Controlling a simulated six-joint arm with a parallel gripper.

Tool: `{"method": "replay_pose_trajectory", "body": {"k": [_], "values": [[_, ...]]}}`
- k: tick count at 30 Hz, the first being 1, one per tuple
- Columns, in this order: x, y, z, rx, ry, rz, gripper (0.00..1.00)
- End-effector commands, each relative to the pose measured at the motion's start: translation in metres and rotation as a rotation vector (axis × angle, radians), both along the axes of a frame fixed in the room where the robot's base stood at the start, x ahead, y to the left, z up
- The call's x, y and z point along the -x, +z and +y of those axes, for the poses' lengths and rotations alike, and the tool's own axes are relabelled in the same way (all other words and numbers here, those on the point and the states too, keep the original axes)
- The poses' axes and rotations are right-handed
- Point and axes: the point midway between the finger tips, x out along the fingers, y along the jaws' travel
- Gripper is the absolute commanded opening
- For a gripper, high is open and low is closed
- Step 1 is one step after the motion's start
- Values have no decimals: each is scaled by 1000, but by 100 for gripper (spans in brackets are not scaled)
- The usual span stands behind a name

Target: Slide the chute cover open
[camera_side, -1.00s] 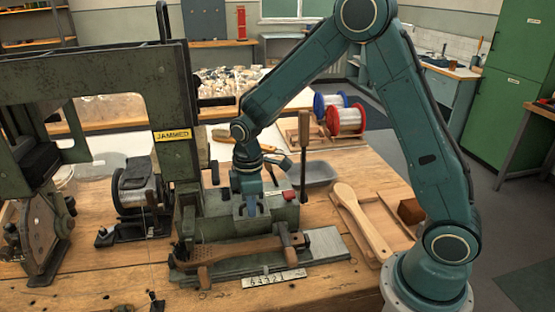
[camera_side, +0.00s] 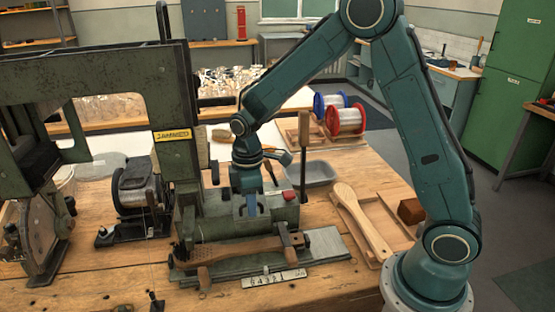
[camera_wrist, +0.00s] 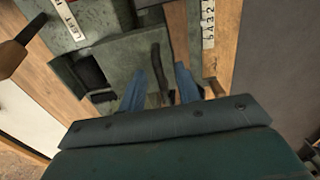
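The chute cover looks like the worn grey-green plate (camera_wrist: 122,55) under my fingers in the wrist view, with a dark square opening (camera_wrist: 88,72) beside it at left. A dark upright strip, perhaps its handle (camera_wrist: 157,65), stands between my fingers. My gripper (camera_wrist: 160,85) has two blue fingers spread apart, with a gap seen on each side of the strip. In the side view my gripper (camera_side: 250,206) points down at the green machine block (camera_side: 225,220). The cover's edges are partly hidden there by my wrist.
A tall green frame with a yellow sign (camera_side: 172,135) rises at left.

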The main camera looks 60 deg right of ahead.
Motion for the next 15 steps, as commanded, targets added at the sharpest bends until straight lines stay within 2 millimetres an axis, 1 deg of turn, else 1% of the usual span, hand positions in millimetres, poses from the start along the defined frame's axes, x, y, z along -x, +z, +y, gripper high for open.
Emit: {"method": "replay_pose_trajectory", "body": {"k": [15], "values": [[0, 30, 0, 0, 0, -1, 33]]}}
